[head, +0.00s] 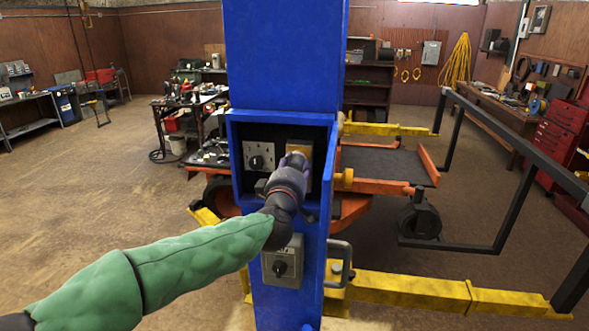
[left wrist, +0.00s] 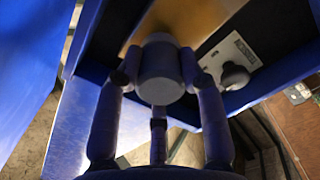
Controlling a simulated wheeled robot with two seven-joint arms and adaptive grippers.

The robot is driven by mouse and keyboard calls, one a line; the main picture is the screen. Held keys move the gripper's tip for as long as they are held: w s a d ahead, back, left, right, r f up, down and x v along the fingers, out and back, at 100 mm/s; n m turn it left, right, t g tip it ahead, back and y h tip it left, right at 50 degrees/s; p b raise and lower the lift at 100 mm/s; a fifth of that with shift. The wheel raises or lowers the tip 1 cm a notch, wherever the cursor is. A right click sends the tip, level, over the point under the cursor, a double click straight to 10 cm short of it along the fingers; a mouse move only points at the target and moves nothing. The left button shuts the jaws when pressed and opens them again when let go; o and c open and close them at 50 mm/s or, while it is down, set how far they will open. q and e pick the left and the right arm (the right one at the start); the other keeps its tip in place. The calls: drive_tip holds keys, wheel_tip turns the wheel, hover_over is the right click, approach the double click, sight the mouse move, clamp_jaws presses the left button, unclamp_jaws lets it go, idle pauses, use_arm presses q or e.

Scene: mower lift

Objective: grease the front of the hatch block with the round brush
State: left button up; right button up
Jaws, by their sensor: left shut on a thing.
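The blue column (head: 285,55) has an open recess, the hatch. In it is a brass-coloured block, the hatch block (head: 300,147), at the right; it also shows at the top of the left wrist view (left wrist: 195,18). My left gripper (head: 292,165) is in front of the block and covers its lower part. In the left wrist view its fingers (left wrist: 160,85) are shut around a grey cylinder, which I take for the round brush (left wrist: 160,62). The brush's far end is hidden, so I cannot tell whether it touches the block. My right gripper is in neither view.
Left of the block in the recess is a grey plate with a black knob (head: 256,158). Below sit a grey switch box (head: 282,268) and a metal handle (head: 340,262). Yellow lift arms (head: 410,291) extend right.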

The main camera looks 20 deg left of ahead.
sight(295, 160)
use_arm(q)
drive_tip(key=shift+r+p, duration=1.65)
drive_tip(key=shift+r, duration=0.3)
drive_tip(key=shift+f+b, duration=1.8)
drive_tip(key=shift+f, duration=0.2)
wheel_tip(295, 160, down, 10)
drive_tip(key=b, duration=0.9)
drive_tip(key=shift+f+b, duration=0.15)
drive_tip(key=shift+b, duration=0.15)
drive_tip(key=p+v, duration=0.1)
drive_tip(key=v, duration=0.5)
drive_tip(key=shift+w, duration=0.1)
